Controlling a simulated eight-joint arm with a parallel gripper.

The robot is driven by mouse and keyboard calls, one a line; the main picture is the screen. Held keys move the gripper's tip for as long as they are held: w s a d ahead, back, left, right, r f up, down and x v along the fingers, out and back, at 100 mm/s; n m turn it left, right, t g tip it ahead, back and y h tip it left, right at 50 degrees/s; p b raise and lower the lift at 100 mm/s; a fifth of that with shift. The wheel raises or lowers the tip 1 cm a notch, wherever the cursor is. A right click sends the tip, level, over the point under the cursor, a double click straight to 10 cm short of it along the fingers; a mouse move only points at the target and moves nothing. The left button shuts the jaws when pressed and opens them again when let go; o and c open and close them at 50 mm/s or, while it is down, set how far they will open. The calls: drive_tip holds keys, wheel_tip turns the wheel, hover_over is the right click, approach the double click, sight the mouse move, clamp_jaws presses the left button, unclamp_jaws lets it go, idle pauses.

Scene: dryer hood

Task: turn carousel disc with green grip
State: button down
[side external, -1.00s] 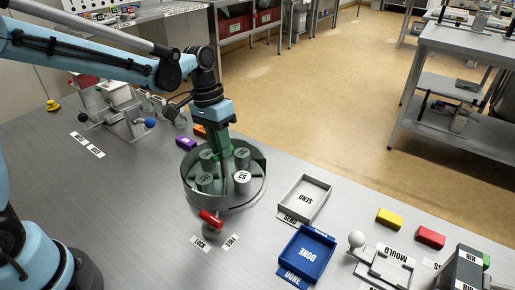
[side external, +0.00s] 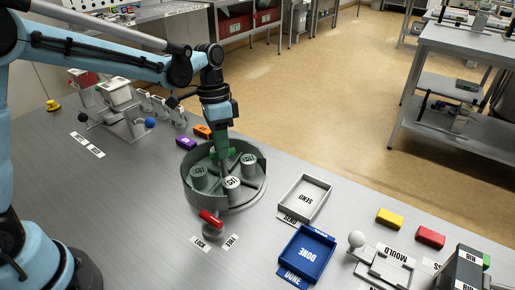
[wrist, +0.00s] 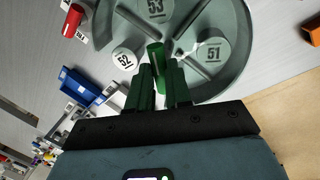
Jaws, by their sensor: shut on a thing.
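The carousel disc (side external: 252,192) is a round grey tray with a raised curved wall around its back and left. The green grip (wrist: 156,55) stands up from the disc, between the pots. My gripper (wrist: 158,75) points down over the disc with its dark green fingers shut on the grip. In the side view the fingers and wall partly hide the grip.
A red-handled lever (side external: 211,217) stands at the disc's front by LOCK and FREE labels. A white SEND tray (side external: 327,190) and blue DONE tray (side external: 333,242) lie to the right. Purple (side external: 186,143) and orange (side external: 202,131) blocks lie behind the disc.

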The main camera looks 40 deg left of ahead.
drive_tip(key=shift+w+d+m+g+y, duration=0.1)
drive_tip(key=shift+m+g+y, duration=0.3)
drive_tip(key=shift+m, duration=2.3)
drive_tip(key=shift+d+m+y, duration=0.1)
drive_tip(key=shift+m+y, duration=0.3)
drive_tip(key=shift+m, duration=2.5)
drive_tip(key=c, duration=1.1)
unclamp_jaws()
drive_tip(key=shift+o, duration=0.2)
wheel_tip(320, 180, up, 12)
drive_tip(key=w, duration=0.2)
drive_tip(key=shift+w, duration=0.25)
